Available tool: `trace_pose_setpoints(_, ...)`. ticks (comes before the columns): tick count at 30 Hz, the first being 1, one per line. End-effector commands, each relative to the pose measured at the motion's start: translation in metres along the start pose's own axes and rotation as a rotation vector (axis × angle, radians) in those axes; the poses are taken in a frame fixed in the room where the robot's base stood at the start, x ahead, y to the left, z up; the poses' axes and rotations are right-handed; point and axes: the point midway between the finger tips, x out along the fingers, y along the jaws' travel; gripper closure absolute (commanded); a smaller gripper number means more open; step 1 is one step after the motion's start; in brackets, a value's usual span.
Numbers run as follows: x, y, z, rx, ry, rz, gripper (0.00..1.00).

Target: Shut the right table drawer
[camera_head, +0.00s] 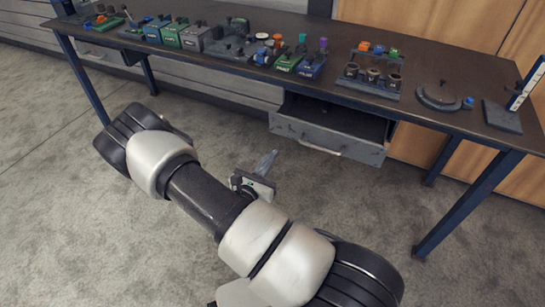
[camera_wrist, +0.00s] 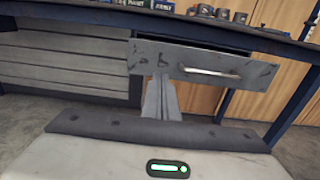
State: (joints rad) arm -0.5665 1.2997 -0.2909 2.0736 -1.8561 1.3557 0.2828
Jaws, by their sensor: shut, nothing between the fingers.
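The right table drawer (camera_head: 327,137) is grey and worn. It hangs under the table (camera_head: 230,67) and stands pulled out, its empty inside showing from above. Its bar handle (camera_wrist: 212,72) is on the front panel, right of the middle in the wrist view. My gripper (camera_head: 268,158) is shut and empty, in front of the drawer and to its lower left in the head view. In the wrist view the fingers (camera_wrist: 161,82) point at the left part of the drawer front (camera_wrist: 200,64). Whether the fingertips touch the panel I cannot tell.
Another drawer (camera_head: 105,53) is under the table's left end. The tabletop holds several boxes, tools and fixtures, such as a rack of cups (camera_head: 372,75). A table leg (camera_head: 468,205) stands right of the drawer. The floor in front is clear.

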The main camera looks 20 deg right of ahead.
Motion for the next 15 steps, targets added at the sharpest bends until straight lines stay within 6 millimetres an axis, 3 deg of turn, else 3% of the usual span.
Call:
trace_pose_setpoints(9,0.07,-0.002,-0.002,0.002,-0.001,-0.006,1.0)
trace_pose_setpoints(15,0.099,-0.002,-0.001,0.002,0.0,-0.005,1.0)
